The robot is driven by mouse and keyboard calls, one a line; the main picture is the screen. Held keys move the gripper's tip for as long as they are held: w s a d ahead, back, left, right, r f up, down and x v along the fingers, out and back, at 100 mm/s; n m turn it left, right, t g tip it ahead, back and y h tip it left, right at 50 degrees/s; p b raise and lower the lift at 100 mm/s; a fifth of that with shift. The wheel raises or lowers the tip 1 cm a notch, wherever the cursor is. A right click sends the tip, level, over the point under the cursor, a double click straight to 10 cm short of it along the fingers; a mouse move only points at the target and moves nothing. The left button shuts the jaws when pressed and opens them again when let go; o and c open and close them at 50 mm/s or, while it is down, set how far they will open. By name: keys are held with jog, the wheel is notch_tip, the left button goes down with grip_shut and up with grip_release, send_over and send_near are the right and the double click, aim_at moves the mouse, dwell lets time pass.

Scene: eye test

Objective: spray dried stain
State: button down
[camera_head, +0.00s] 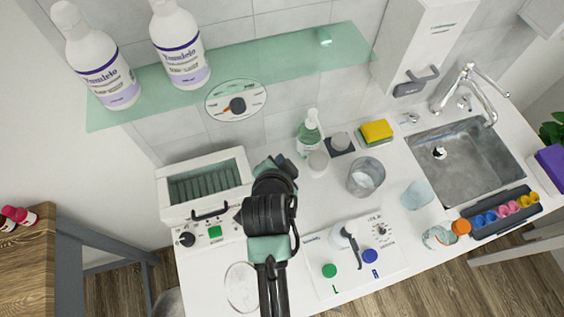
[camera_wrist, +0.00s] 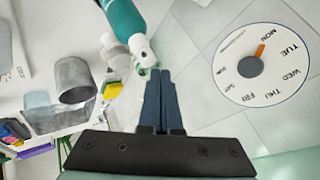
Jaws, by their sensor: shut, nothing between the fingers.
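A clear green bottle with a white pump top (camera_head: 309,138) stands upright at the back of the white counter. In the wrist view a teal bottle with a white top (camera_wrist: 126,22) shows just beyond my fingertips; it seems to be the same one. My gripper (camera_head: 278,163) is shut and empty, left of the bottle and apart from it in the head view. Its dark fingers (camera_wrist: 162,75) lie together in the wrist view. A pale round patch (camera_head: 241,288) lies at the counter's front left; I cannot tell whether it is a stain or a dish.
A glass shelf (camera_head: 250,58) with two large white bottles (camera_head: 100,62) hangs above. A toaster-like device (camera_head: 206,185) stands left, a grey cup (camera_head: 366,177) and sink (camera_head: 470,150) right. A control panel (camera_head: 400,240) lies in front. A dial (camera_wrist: 262,65) is on the wall.

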jog(key=shift+r, duration=0.45)
notch_tip(320, 180, up, 6)
jog(key=p, duration=0.5)
jog(key=shift+p, duration=0.4)
dwell(0.4)
